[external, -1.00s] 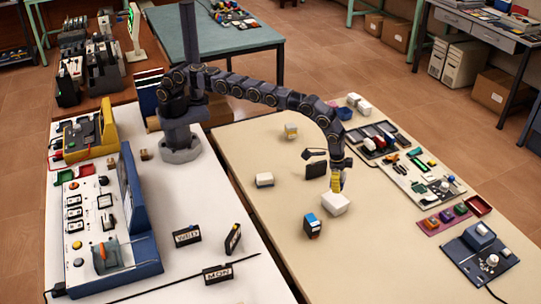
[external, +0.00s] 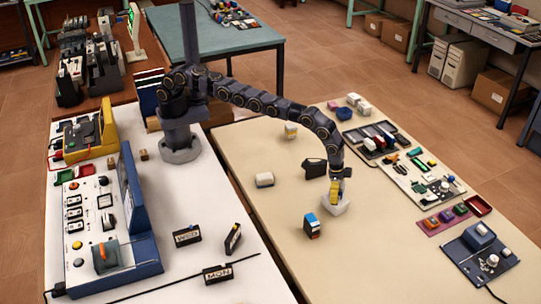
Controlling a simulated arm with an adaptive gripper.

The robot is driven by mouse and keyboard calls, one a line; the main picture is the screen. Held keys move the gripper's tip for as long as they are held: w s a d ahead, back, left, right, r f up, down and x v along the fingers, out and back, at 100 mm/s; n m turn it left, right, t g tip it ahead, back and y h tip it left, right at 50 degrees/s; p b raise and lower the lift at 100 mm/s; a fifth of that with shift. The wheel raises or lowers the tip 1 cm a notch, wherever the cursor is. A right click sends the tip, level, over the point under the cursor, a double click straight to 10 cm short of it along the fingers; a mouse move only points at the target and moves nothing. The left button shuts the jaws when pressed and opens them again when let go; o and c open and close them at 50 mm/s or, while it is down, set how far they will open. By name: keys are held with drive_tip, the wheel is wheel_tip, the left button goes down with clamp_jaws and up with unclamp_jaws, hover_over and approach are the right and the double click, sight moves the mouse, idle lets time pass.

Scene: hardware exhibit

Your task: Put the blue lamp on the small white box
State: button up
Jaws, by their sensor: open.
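A small blue block (external: 312,226) with a dark front and a pale and orange edge stands on the beige table; it may be the blue lamp, but it is too small to be sure. A white box (external: 343,208) is just right of and behind it, partly covered by my gripper. A smaller white box (external: 264,180) lies farther left. My gripper (external: 337,195), with yellow at its end, points down at the first white box. It is open; the picture does not show clearly whether it touches the box.
A black object (external: 314,168) stands just behind my gripper. A tray of parts (external: 370,137) and boards line the table's right side. A small yellow and grey item (external: 291,130) stands farther back. The beige table's front area is clear.

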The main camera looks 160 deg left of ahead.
drive_tip(key=r, duration=0.4)
drive_tip(key=s+d+r, duration=0.1)
drive_tip(key=r, duration=0.7)
drive_tip(key=shift+s+d, duration=0.15)
drive_tip(key=shift+d+r, duration=0.2)
drive_tip(key=shift+r, duration=0.05)
drive_tip(key=s+d+r+m, duration=0.2)
drive_tip(key=s+d+r, duration=0.25)
drive_tip(key=d, duration=0.35)
drive_tip(key=s+d+r+m+g+h, duration=0.1)
drive_tip(key=s+d+r, duration=0.2)
drive_tip(key=d+r, duration=0.35)
drive_tip(key=s+d+r+m, duration=0.2)
drive_tip(key=s+d+r, duration=0.15)
drive_tip(key=d, duration=0.65)
drive_tip(key=s+d+m, duration=0.1)
drive_tip(key=s+d, duration=0.3)
drive_tip(key=s, duration=0.4)
drive_tip(key=s+d+f+m+g, duration=0.1)
drive_tip(key=s+d, duration=0.3)
drive_tip(key=s, duration=0.5)
drive_tip(key=s+d+m+g, duration=0.1)
drive_tip(key=s+d, duration=0.3)
drive_tip(key=s, duration=0.5)
drive_tip(key=shift+s+d+f+m, duration=0.15)
drive_tip(key=shift+d+f+m, duration=0.2)
drive_tip(key=shift+m, duration=0.15)
